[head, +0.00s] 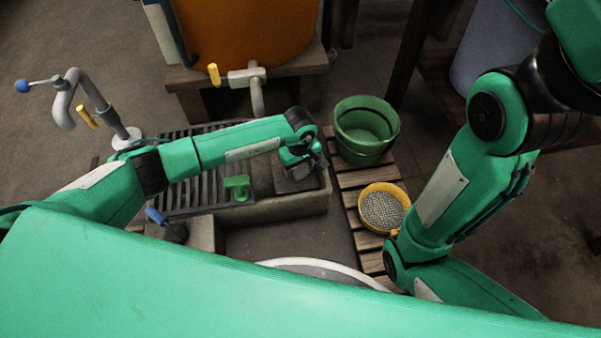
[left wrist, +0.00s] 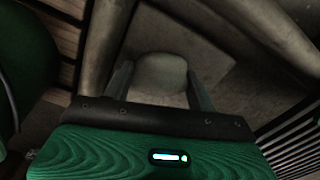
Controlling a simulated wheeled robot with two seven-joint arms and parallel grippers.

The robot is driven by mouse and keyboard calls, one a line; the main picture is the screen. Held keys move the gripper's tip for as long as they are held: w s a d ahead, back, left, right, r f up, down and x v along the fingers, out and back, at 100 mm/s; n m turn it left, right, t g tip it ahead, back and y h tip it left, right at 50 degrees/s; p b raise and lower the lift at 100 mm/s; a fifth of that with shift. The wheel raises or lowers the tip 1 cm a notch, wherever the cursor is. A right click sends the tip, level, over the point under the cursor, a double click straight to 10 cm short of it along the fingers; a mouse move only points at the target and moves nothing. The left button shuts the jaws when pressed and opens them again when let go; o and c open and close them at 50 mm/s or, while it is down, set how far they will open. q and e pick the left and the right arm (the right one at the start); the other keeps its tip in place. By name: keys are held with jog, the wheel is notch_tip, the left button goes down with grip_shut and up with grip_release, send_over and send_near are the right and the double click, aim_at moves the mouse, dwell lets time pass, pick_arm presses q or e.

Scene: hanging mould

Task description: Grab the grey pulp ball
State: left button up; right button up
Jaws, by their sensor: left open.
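The grey pulp ball (left wrist: 161,70) shows in the left wrist view as a rounded pale grey lump in a corner of the stone trough. My left gripper (left wrist: 159,84) is open, with one finger on each side of the ball; I cannot tell whether they touch it. In the head view my left gripper (head: 309,163) is low over the right end of the trough (head: 290,205), and the ball is hidden there by the gripper and wrist. My right arm is at the right of the head view, but its gripper is out of sight.
A green bucket (head: 366,145) and a yellow sieve (head: 381,210) stand on wooden slats right of the trough. A dark slatted grate (head: 190,185) lies to the left. An orange vat (head: 245,30) with a yellow-handled tap (head: 213,73) stands behind.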

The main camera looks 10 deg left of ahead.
pick_arm(q)
jog(key=c, duration=0.8)
jog(key=shift+r, duration=0.1)
